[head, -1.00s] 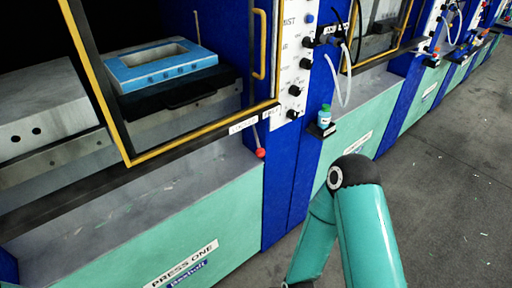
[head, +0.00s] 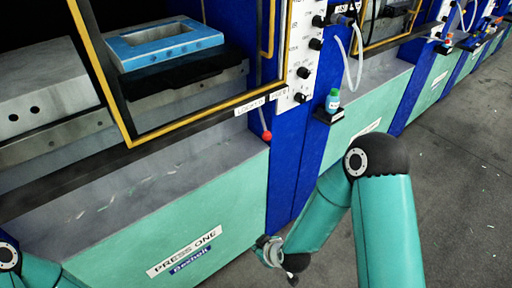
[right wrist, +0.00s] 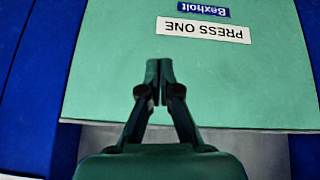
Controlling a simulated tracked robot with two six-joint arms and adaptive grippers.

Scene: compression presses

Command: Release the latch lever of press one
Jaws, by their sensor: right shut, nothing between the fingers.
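The latch lever (head: 267,135) of press one is a thin rod with a red ball at its lower end. It hangs below the yellow-edged door frame, near the blue post. Press one's green front panel (head: 120,240) carries the PRESS ONE sign (head: 188,250). In the head view my right arm reaches down to the lower middle, its wrist below and apart from the red ball; the fingers are hard to make out there. In the right wrist view my right gripper (right wrist: 159,70) is shut and empty, before the green panel (right wrist: 100,80) and the upside-down sign (right wrist: 203,31). My left gripper is out of view.
A blue rectangular mould (head: 165,43) sits inside the press behind the yellow-edged door frame (head: 105,80). A small bottle (head: 333,101) stands on a black shelf (head: 328,116) right of the lever. Knobs line the white control strip (head: 300,60). Grey floor is open at right.

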